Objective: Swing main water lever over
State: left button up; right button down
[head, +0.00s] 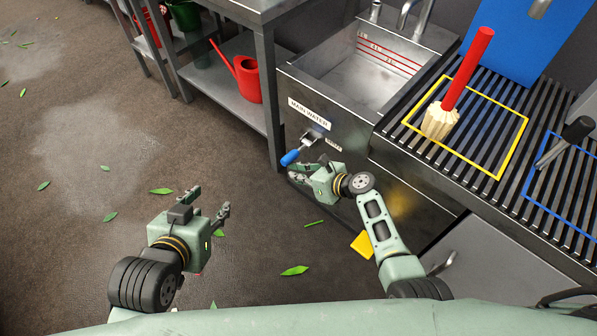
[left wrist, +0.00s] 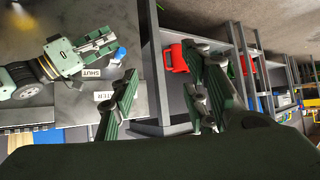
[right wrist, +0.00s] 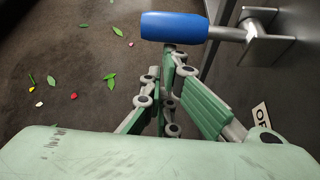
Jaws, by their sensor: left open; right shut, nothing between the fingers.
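The main water lever has a blue grip (head: 290,157) on a metal stem, fixed to the sink cabinet's front under a "MAIN WATER" label (head: 309,112). The grip points out to the lower left in the head view. A "SHUT" label (head: 333,144) is right of the pivot. My right gripper (head: 296,174) is shut and empty, close beside the grip. In the right wrist view its fingertips (right wrist: 171,52) are just below the blue grip (right wrist: 174,26); I cannot tell whether they touch. My left gripper (head: 211,205) is open and empty over the floor.
A metal sink (head: 365,75) is above the lever. A drain rack (head: 460,165) at right holds a red-handled brush (head: 466,70). A shelf with a red watering can (head: 243,75) is at left. Leaves lie on the otherwise open floor (head: 80,200).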

pick_arm(q)
jog(key=s+a+f+g+p, duration=0.2)
jog(key=s+f+g, duration=0.1)
jog(key=s, duration=0.2)
jog(key=s+a+f+g+y+p, duration=0.1)
jog(key=s+f+g+p, duration=0.2)
jog(key=s, duration=0.3)
jog(key=shift+s+a+f+g+y, duration=0.2)
jog(key=shift+a+f+g+y, duration=0.1)
jog(key=shift+a+f+g, duration=0.1)
pick_arm(e)
jog(key=shift+m+g+y, duration=0.6)
jog(key=shift+m+y, duration=0.1)
jog(key=shift+m, duration=0.2)
notch_tip(320, 180, up, 4)
jog(key=shift+a+r, duration=0.1)
jog(key=shift+a, duration=0.05)
jog(key=shift+s, duration=0.1)
